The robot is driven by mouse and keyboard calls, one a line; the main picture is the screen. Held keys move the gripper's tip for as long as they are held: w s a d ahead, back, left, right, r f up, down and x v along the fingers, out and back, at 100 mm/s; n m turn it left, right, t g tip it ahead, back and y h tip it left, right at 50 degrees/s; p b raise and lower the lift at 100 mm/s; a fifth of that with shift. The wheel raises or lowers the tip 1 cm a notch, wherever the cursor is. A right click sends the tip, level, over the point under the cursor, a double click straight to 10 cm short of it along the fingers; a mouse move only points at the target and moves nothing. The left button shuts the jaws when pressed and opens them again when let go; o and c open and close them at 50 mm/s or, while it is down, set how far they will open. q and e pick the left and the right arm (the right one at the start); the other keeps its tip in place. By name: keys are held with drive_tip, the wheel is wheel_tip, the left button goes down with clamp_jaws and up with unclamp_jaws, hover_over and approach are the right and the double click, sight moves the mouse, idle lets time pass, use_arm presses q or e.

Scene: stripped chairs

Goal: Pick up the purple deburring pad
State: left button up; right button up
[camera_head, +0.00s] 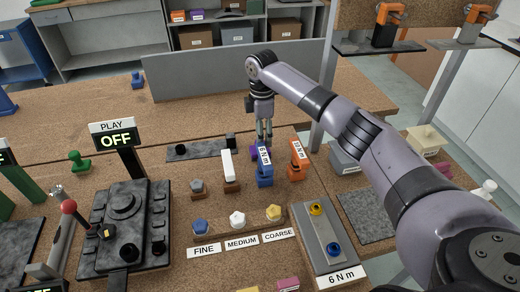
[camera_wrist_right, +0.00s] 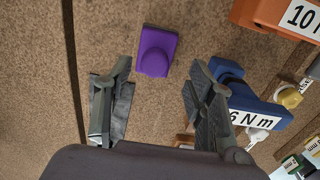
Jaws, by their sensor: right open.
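The purple deburring pad (camera_wrist_right: 156,52) lies on the brown bench top, just beyond and between the fingertips in the right wrist view. In the head view only a sliver of the purple pad (camera_head: 253,154) shows, beside the blue 6 N m tool. My right gripper (camera_head: 264,132) points down above that spot. In the wrist view the right gripper (camera_wrist_right: 156,78) has its fingers spread apart with nothing between them. Whether its fingers touch the bench is not clear. My left gripper is not in view.
The blue 6 N m tool (camera_wrist_right: 250,105) stands close to the right finger. An orange 10 N m tool (camera_head: 297,160) stands to its right. A grey upright panel (camera_head: 215,75) runs behind. Bare bench (camera_head: 60,130) lies at the left.

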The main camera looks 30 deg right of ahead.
drive_tip(key=f, duration=0.3)
drive_tip(key=f+p, duration=0.1)
drive_tip(key=shift+w+a+f, duration=0.1)
drive_tip(key=shift+w+f, duration=0.15)
drive_tip(key=shift+w, duration=0.1)
clamp_jaws()
idle(0.4)
